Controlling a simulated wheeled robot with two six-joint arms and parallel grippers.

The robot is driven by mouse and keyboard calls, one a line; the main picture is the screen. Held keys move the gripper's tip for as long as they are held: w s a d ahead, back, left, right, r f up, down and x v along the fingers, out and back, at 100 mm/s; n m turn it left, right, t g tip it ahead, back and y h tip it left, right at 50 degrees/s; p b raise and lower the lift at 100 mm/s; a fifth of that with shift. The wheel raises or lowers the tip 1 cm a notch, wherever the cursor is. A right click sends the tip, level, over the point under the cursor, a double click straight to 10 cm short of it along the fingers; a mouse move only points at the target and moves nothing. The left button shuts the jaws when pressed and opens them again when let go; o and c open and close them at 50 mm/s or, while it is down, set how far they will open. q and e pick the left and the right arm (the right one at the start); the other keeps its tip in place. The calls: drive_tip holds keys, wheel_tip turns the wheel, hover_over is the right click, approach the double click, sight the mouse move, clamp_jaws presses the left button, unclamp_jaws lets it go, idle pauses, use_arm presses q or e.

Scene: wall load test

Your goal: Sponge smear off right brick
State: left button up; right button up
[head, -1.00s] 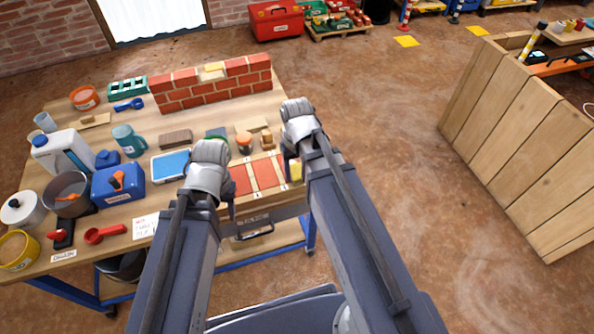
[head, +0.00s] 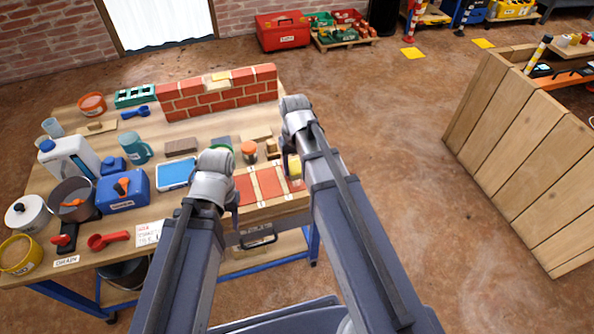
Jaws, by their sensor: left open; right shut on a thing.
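Red bricks lie flat at the table's front edge: a left one (head: 248,190) and a middle one (head: 270,182). The right brick (head: 298,184) is largely hidden by my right arm and the sponge. No smear can be made out. My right gripper (head: 291,166) points down and is shut on a yellow sponge (head: 295,167) at the right brick; whether the sponge touches the brick I cannot tell. My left gripper (head: 234,196) is open and empty, just left of the left brick; its fingers are partly hidden.
A low red brick wall (head: 220,98) stands at the back of the table. A blue tray (head: 175,174), an orange-lidded jar (head: 248,148), a blue toolbox (head: 122,190) and a jug (head: 68,160) crowd the left and middle. Floor to the right is open.

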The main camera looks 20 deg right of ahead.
sight(298, 174)
drive_tip(key=shift+w, duration=0.3)
drive_tip(key=shift+w+a, duration=0.1)
drive_tip(key=shift+w, duration=1.5)
drive_tip(key=shift+f, duration=0.1)
drive_tip(key=shift+s, duration=0.2)
drive_tip(key=shift+s, duration=1.5)
drive_tip(key=shift+s, duration=0.1)
drive_tip(key=shift+s, duration=1.6)
drive_tip(key=shift+s, duration=0.1)
